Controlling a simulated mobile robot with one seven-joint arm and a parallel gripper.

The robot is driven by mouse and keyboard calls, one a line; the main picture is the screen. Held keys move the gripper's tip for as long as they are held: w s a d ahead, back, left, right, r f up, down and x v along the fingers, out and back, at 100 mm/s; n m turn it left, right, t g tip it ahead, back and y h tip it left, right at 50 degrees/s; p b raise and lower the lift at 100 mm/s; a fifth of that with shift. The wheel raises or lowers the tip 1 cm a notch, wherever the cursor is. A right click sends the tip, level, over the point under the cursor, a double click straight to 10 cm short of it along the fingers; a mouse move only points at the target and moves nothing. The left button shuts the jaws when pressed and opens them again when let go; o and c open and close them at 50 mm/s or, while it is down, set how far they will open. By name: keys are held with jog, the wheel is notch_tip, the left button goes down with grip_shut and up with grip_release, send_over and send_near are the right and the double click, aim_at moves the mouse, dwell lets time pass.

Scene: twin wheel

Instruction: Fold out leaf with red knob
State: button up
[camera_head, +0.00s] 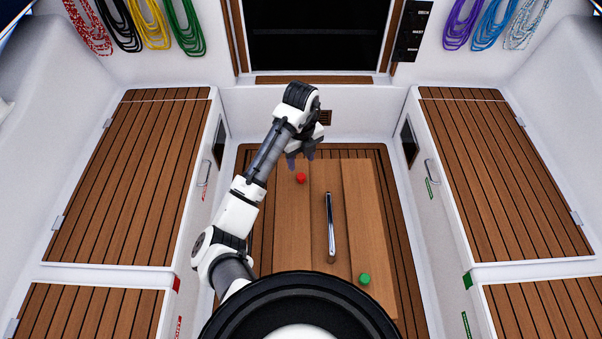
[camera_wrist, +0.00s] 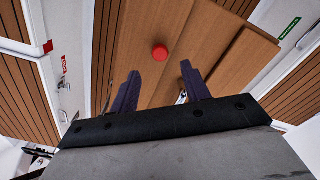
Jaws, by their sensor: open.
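The red knob (camera_head: 301,178) sits on the left wooden leaf (camera_head: 290,225) of the table, near its far end. The leaf lies folded flat beside the middle panel (camera_head: 325,178). My gripper (camera_head: 300,162) is over the far end of the table, just beyond the red knob. In the wrist view the red knob (camera_wrist: 160,52) shows ahead of the fingertips, and my gripper (camera_wrist: 158,80) is open and empty, its two dark fingers apart. The gap between fingers and knob cannot be judged exactly. A green knob (camera_head: 364,279) sits on the right leaf (camera_head: 365,215) at the near end.
A metal handrail (camera_head: 330,225) runs along the table's middle. Slatted benches stand left (camera_head: 130,180) and right (camera_head: 500,175), with a narrow floor strip (camera_head: 395,225) beside the table. Coiled ropes (camera_head: 150,25) hang on the far wall.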

aim_at(301, 175)
notch_tip(301, 175, down, 7)
jog(key=shift+r+b, duration=0.15)
jog(key=shift+b, duration=0.25)
grip_shut()
